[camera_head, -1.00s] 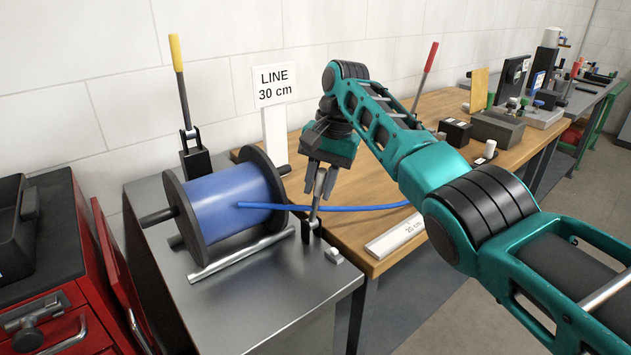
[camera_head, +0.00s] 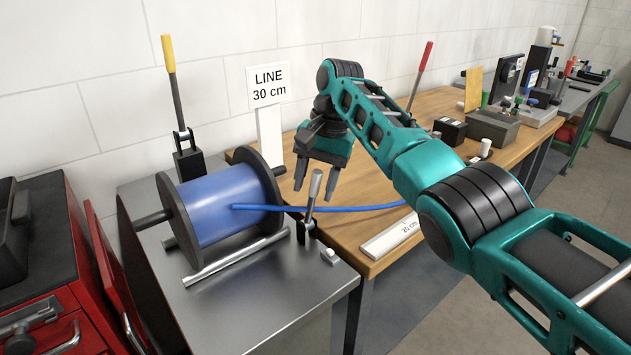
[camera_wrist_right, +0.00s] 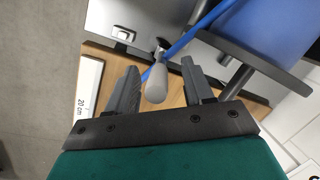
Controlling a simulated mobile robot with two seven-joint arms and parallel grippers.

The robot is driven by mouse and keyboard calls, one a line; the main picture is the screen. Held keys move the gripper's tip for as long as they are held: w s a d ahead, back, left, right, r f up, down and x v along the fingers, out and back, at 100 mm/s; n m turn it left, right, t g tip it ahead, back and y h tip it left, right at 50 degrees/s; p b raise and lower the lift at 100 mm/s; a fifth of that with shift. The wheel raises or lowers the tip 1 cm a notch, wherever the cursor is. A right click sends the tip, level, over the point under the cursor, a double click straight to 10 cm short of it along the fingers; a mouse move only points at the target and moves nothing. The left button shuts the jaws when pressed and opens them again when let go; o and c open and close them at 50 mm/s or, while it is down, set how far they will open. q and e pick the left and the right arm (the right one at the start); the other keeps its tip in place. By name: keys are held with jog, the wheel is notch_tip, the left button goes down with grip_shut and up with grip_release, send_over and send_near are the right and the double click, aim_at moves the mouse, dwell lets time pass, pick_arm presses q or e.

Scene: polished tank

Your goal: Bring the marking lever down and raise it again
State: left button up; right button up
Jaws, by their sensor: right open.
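A short lever with a grey grip (camera_head: 315,186) stands nearly upright, leaning slightly right, on a dark bracket at the metal table's right edge. The blue line passes by it. My right gripper (camera_head: 313,194) is open and empty, just behind and above the lever in the head view. In the right wrist view the grey grip (camera_wrist_right: 157,84) shows between the two spread fingers (camera_wrist_right: 160,80), with gaps on both sides. Two other levers stand upright: one with a yellow handle (camera_head: 168,54) behind the spool, one with a red handle (camera_head: 425,57) on the wooden bench. My left gripper is not in view.
A spool of blue line (camera_head: 222,205) sits left of the lever, with a metal bar (camera_head: 235,257) before it. A white "LINE 30 cm" sign (camera_head: 269,86) stands behind. A "20 cm" plate (camera_head: 392,238) lies on the wooden bench. The metal table's front (camera_head: 270,310) is clear.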

jog(key=v, duration=1.2)
jog(key=shift+r, duration=0.4)
jog(key=shift+s, duration=0.1)
